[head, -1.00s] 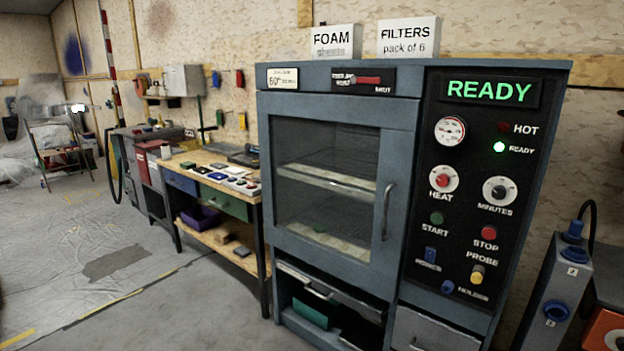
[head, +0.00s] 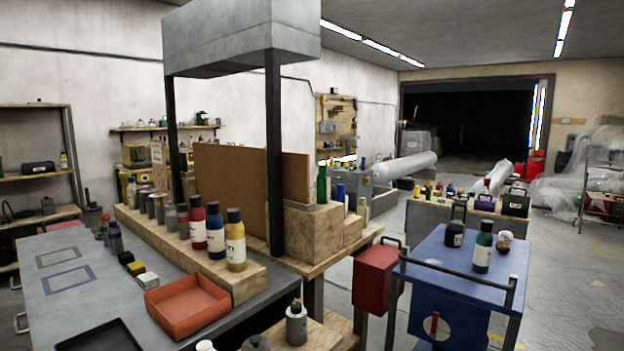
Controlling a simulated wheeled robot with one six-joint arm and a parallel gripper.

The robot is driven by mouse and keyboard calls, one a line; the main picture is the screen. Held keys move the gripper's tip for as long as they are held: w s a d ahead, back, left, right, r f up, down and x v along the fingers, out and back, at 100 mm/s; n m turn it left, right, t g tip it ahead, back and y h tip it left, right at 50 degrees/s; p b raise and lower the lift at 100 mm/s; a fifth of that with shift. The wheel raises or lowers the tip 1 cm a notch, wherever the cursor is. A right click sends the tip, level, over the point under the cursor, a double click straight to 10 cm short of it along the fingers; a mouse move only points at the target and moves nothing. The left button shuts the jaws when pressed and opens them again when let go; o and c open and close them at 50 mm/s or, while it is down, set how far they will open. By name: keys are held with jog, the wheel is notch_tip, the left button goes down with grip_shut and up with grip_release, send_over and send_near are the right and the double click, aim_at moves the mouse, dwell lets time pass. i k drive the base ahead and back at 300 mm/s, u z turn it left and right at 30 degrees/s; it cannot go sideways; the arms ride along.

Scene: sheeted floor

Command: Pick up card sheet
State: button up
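A flat brown board (head: 238,195) stands upright under a grey hood, behind a row of bottles. It looks like card, but I cannot tell whether it is the card sheet. Its lower part is hidden by the bottles and the wooden step they stand on. A second brown panel edge (head: 296,180) shows at its right, behind a dark post. No other sheet of card is clear to me. My gripper is not in view.
A grey bench (head: 75,295) with a red tray (head: 187,308) fills the front left. A blue cart (head: 462,265) with bottles stands at the right, a red box (head: 375,276) beside it. Floor (head: 570,285) is open at the far right.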

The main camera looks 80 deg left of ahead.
aim_at(295, 166)
jog(key=u, duration=1.55)
jog(key=i, duration=2.2)
jog(key=u, duration=2.25)
